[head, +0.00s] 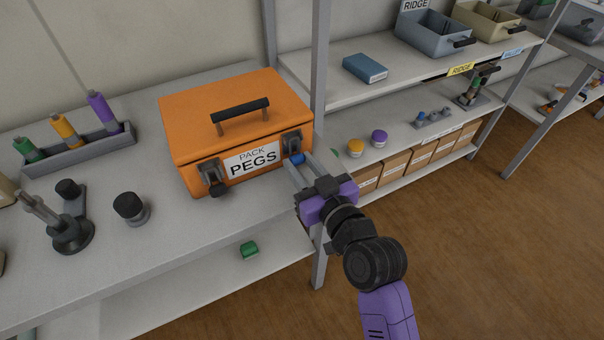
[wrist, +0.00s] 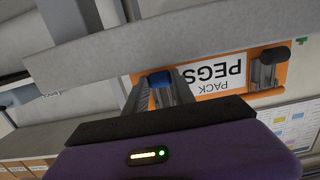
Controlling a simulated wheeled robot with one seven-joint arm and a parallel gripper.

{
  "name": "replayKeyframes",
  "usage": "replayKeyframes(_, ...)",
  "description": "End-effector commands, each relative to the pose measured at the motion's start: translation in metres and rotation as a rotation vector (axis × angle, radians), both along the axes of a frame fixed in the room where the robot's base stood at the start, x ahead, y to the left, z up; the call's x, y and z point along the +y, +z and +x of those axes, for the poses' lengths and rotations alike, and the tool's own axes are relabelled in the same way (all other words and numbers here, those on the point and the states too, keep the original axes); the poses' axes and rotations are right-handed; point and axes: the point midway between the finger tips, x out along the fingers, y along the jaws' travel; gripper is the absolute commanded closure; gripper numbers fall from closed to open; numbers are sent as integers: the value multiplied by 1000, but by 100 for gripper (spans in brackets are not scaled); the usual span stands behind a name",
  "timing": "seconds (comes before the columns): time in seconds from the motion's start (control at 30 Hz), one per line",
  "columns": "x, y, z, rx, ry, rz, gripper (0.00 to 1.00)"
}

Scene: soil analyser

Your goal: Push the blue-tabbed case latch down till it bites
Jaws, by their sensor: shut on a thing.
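An orange case (head: 230,115) stands on the grey bench, lid down, with a dark handle on top and a label reading "PACK PEGS" on its front. It has two front latches. The right latch (head: 292,143) has a blue tab (head: 297,159), which also shows in the wrist view (wrist: 160,80). The left latch (head: 213,178) has a dark tab and shows in the wrist view (wrist: 266,72). My gripper (head: 300,168) is at the right front of the case, its fingers shut on the blue tab. The fingers hide part of the right latch.
A grey rack (head: 80,148) with green, yellow and purple bottles stands left of the case. A dark-topped jar (head: 131,208) and a black stand (head: 70,228) are on the bench in front. A shelf post (head: 318,70) rises close to the case's right side.

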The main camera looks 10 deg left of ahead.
Motion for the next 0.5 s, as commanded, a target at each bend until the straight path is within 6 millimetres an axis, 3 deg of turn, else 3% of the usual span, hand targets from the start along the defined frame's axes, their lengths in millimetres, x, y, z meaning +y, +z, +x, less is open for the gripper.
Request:
replayKeyframes(0.37, 1, 0, 0, -6, 0, 4, 100)
replayKeyframes(0.4, 0, 0, 1, -6, 0, 4, 65)
replayKeyframes(0.5, 0, 0, 0, -6, 0, 4, 47)
